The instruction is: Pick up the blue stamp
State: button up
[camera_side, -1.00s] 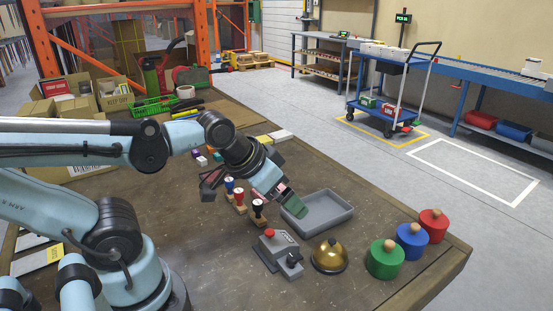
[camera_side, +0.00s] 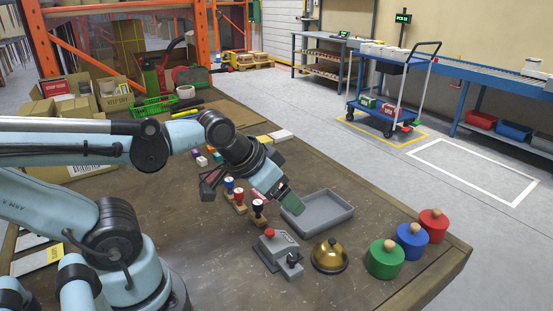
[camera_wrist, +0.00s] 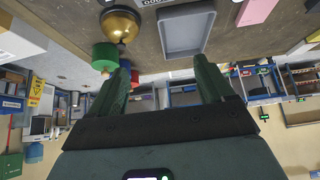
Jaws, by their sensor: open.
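The blue stamp (camera_side: 229,186) stands upright at the far end of a short row on the table, with a red stamp (camera_side: 239,194) and a black stamp (camera_side: 258,207) beside it. My gripper (camera_side: 250,192) is open and empty, with its fingers wide apart. In the side view one finger appears left of the stamps and the other, green-tipped, appears right of them near the grey tray. In the wrist view the two green fingers (camera_wrist: 160,78) have nothing between them. I see no stamp in the wrist view.
The grey tray (camera_side: 310,224) lies right of the stamps. A red-button box (camera_side: 272,250), a brass bell (camera_side: 329,257) and green (camera_side: 385,260), blue (camera_side: 411,241) and red (camera_side: 433,226) knobbed cylinders stand toward the right table edge. Small coloured blocks (camera_side: 202,160) lie behind.

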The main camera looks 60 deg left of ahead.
jog(key=c, duration=0.6)
jog(key=shift+c, duration=0.2)
jog(key=n+g, duration=0.4)
jog(key=g, duration=0.2)
send_near(229, 179)
jog(key=shift+y, duration=0.3)
jog(key=shift+w+f, duration=0.15)
jog(key=shift+f, duration=1.65)
jog(key=shift+w+f, duration=0.15)
jog(key=shift+f, duration=1.65)
jog(key=shift+w+f, duration=0.15)
jog(key=shift+f, duration=1.6)
